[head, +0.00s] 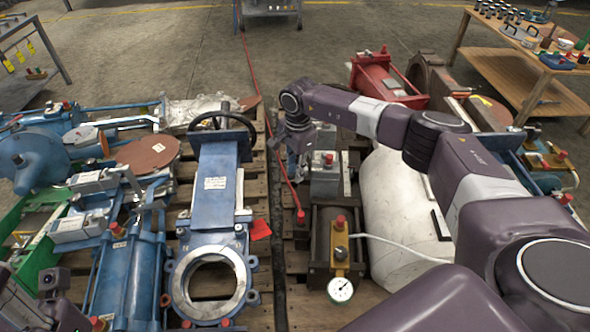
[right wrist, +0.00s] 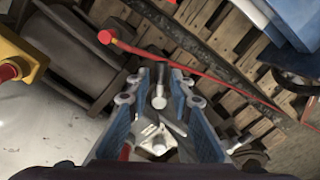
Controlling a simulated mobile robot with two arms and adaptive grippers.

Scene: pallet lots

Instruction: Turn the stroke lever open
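My right gripper (head: 294,172) reaches down beside a grey block-shaped actuator (head: 325,180) in the head view. In the right wrist view its two blue-padded fingers (right wrist: 157,88) stand apart. A short grey lever-like rod with a rounded end (right wrist: 159,101) shows between them; I cannot see either finger pressing on it. A light metal fitting with a bolt (right wrist: 158,149) lies below it in that picture. I cannot tell for sure that this rod is the stroke lever. Part of my left arm (head: 48,285) shows at the lower left; its fingers cannot be made out.
A red-tipped hose (head: 300,216) runs close by the right gripper. A blue gate valve with a handwheel (head: 215,190) stands left, a white cylinder (head: 390,200) right, and a pressure gauge (head: 340,290) in front. Wooden pallets carry crowded equipment; the floor behind is open.

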